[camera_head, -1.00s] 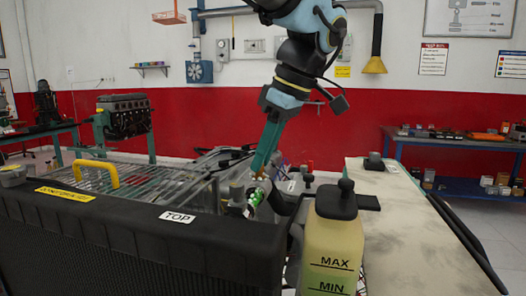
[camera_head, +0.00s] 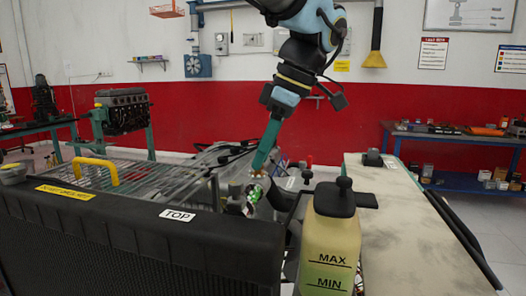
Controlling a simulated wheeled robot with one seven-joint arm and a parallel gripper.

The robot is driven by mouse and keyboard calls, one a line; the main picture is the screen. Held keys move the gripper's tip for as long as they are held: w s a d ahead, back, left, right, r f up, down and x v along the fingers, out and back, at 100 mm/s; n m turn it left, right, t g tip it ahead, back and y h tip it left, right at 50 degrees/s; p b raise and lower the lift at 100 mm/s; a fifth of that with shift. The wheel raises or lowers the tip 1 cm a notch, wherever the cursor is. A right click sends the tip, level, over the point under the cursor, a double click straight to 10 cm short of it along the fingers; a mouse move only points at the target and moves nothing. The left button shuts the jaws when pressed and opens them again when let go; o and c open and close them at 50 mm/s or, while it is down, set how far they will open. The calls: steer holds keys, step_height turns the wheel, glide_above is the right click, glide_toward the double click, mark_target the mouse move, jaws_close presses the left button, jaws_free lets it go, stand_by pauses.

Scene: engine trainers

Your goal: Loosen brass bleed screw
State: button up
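My gripper (camera_head: 259,170) reaches down from the upper middle, with its long teal fingers pointing at a metal housing behind the radiator. A small brass-coloured spot (camera_head: 257,174), which may be the bleed screw, shows right at the fingertips. The fingers overlap each other in this view, so I cannot tell whether they are open or shut on it. A shiny green-and-metal part (camera_head: 251,196) sits just below the tips. The tips seem to touch or nearly touch the brass spot.
The black radiator (camera_head: 150,235) with a TOP label fills the lower left foreground. A yellowish coolant bottle (camera_head: 330,245) with a black cap stands close on the right. A pale fender panel (camera_head: 410,215) lies further right. Dark hoses (camera_head: 285,195) crowd the housing.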

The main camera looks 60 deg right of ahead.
steer(key=o, duration=0.4)
steer(key=shift+r, duration=0.1)
steer(key=v, duration=1)
steer(key=shift+s+d+r, duration=0.1)
steer(key=shift+s+r, duration=0.05)
steer(key=shift+r, duration=0.1)
